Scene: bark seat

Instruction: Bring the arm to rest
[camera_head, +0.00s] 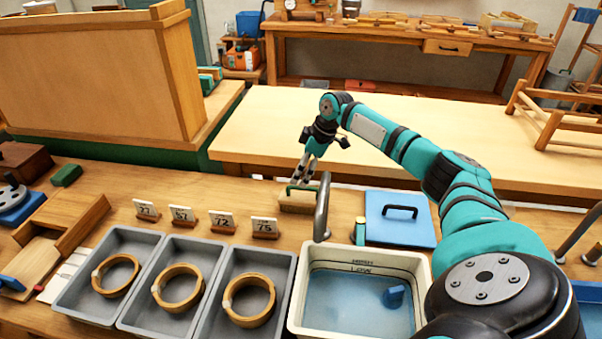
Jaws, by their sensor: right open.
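My right arm comes in from the lower right and reaches over the workbench (150,200). Its gripper (302,178) points down, open, just above or beside a brush with a green handle (297,199) at the back of the bench. I cannot tell whether the fingertips touch the brush. Nothing shows between the fingers. My left gripper is not in view.
Three grey trays (208,249) hold wooden rings, with number cards (181,214) behind them. A white water basin (419,263) and a grey spout (322,208) stand to their right, near a blue lidded box (411,234). The pale table (262,117) behind is largely clear.

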